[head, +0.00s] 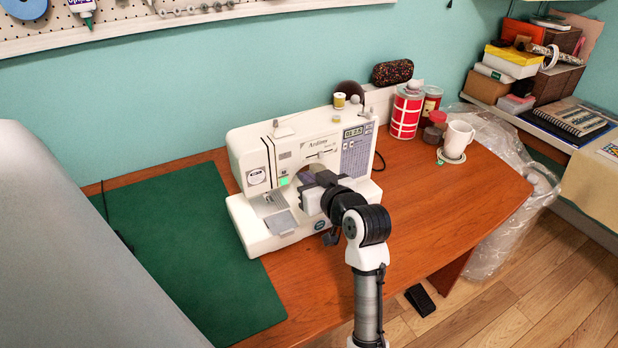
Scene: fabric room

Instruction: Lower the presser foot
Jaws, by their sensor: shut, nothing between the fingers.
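A white sewing machine (310,150) stands on the wooden table. Its needle plate and bed (280,222) face me at the lower left of the machine. My arm reaches in from the lower right, and my gripper (306,190) is at the machine's front, close to the open space under its arm. The fingers are small and partly hidden, and nothing shows held between them. I cannot tell from this view whether my gripper touches the machine. The presser foot and its lever are too small or too hidden to make out.
A green mat (180,260) lies left of the machine on the wooden table (440,215). A red checked can (406,115), a jar (431,100) and a white mug (458,138) stand behind to the right. The table's right front is clear.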

